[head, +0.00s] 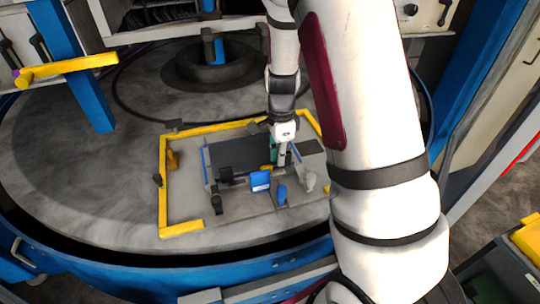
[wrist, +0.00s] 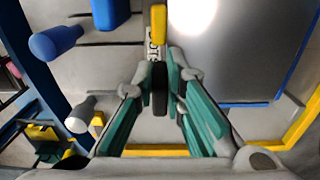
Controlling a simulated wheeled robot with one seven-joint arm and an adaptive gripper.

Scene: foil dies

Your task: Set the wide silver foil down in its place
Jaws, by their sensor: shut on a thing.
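The wide silver foil seems to be the broad, shiny grey sheet (wrist: 235,65) right of my fingers in the wrist view. In the head view it appears as a dark panel (head: 238,155) just left of my gripper (head: 281,158). In the wrist view my gripper (wrist: 160,92) is shut, its teal-padded fingers on either side of a narrow black piece. How this piece joins the sheet is not clear. A yellow block and partly hidden lettering show beyond the fingertips. I cannot tell whether the sheet touches the surface below.
Yellow corner strips (head: 163,190) frame the grey board on a round table. Along its front stand a blue box (head: 261,181), a blue knob (head: 281,194), a grey knob (head: 310,181) and dark knobs (head: 217,204). The board's front left is mostly bare.

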